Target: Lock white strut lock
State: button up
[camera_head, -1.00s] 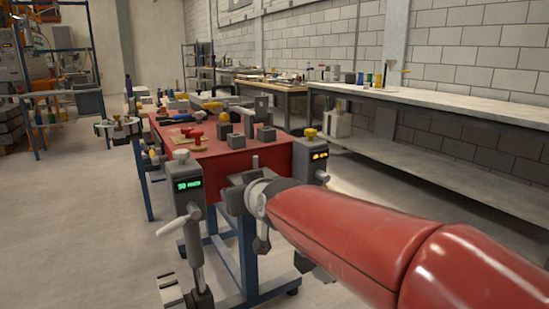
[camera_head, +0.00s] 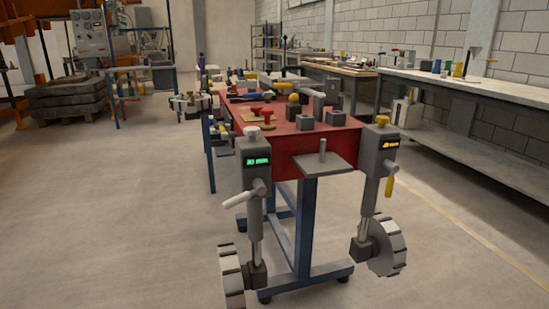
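The left strut (camera_head: 252,165) stands at the near left corner of the red sandbed table. It has a white knob (camera_head: 254,133) on top and a lit green display (camera_head: 258,161). Its white lock lever (camera_head: 240,197) sticks out to the left, sloping slightly down from a grey pivot on the strut's side. The right strut (camera_head: 374,170) has a yellow knob (camera_head: 382,120), an amber display and a yellow lever (camera_head: 389,186) hanging down. My gripper is not in view.
The red table (camera_head: 290,165) carries several small blocks and red-handled tools. A grey plate (camera_head: 323,162) juts from its near side. Wheels (camera_head: 387,255) stand at the strut feet. A long bench (camera_head: 450,85) lines the right wall. The floor at left is clear.

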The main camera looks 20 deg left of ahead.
aim_at(260, 189)
jog(key=j+u, duration=0.1)
jog(key=u, duration=0.25)
jog(key=j+u, duration=0.15)
jog(key=u, duration=0.2)
jog(key=i+u, duration=0.1)
jog(key=u, duration=0.25)
